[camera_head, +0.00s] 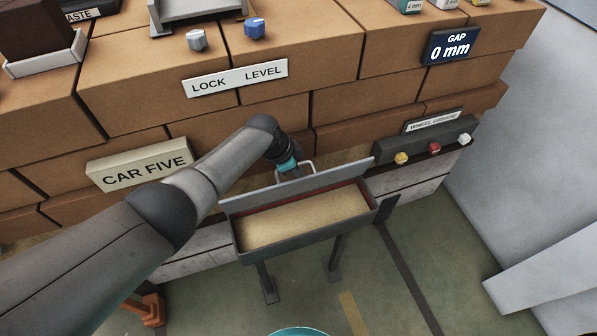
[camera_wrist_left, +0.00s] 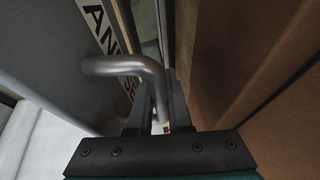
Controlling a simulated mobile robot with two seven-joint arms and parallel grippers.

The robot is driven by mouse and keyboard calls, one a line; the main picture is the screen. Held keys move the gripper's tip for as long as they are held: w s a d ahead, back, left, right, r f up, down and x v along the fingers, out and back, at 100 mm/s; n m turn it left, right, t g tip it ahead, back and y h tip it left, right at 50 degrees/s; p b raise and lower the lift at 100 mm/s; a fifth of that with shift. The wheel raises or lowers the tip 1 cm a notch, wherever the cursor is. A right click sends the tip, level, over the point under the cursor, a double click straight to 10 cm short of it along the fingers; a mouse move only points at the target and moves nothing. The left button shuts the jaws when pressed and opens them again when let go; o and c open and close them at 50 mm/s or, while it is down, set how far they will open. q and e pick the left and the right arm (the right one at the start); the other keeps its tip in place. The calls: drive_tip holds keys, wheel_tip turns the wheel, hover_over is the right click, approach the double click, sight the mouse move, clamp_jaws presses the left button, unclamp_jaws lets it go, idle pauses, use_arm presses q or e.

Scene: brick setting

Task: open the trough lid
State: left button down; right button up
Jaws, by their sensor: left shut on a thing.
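The trough (camera_head: 308,246) is a grey box on legs in front of the brick wall, with sand-coloured fill inside. Its lid (camera_head: 330,178) stands raised along the back edge, and the fill is open to view. A metal handle sticks out from the lid (camera_head: 308,165). My left gripper (camera_head: 291,170) is at the handle behind the lid and is shut on it. In the left wrist view the bent handle bar (camera_wrist_left: 125,66) runs between the fingers, next to the lid's grey face (camera_wrist_left: 50,60) with partly hidden lettering. My right gripper is not in view.
The brick wall (camera_head: 345,88) rises close behind the lid and my left gripper. A grey rack (camera_head: 430,150) with coloured knobs is right of the trough. A CAR FIVE sign (camera_head: 140,166) is left. Open floor (camera_head: 400,300) lies in front.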

use_arm(q)
drive_tip(key=shift+f, duration=0.1)
idle(0.5)
drive_tip(key=c, duration=0.8)
unclamp_jaws()
drive_tip(key=shift+c, duration=0.2)
drive_tip(key=p+v, duration=0.7)
drive_tip(key=v, duration=0.6)
drive_tip(key=shift+a+r, duration=0.1)
drive_tip(key=shift+r, duration=0.3)
drive_tip(key=shift+s+a+r+p, duration=0.3)
drive_tip(key=shift+r, duration=0.35)
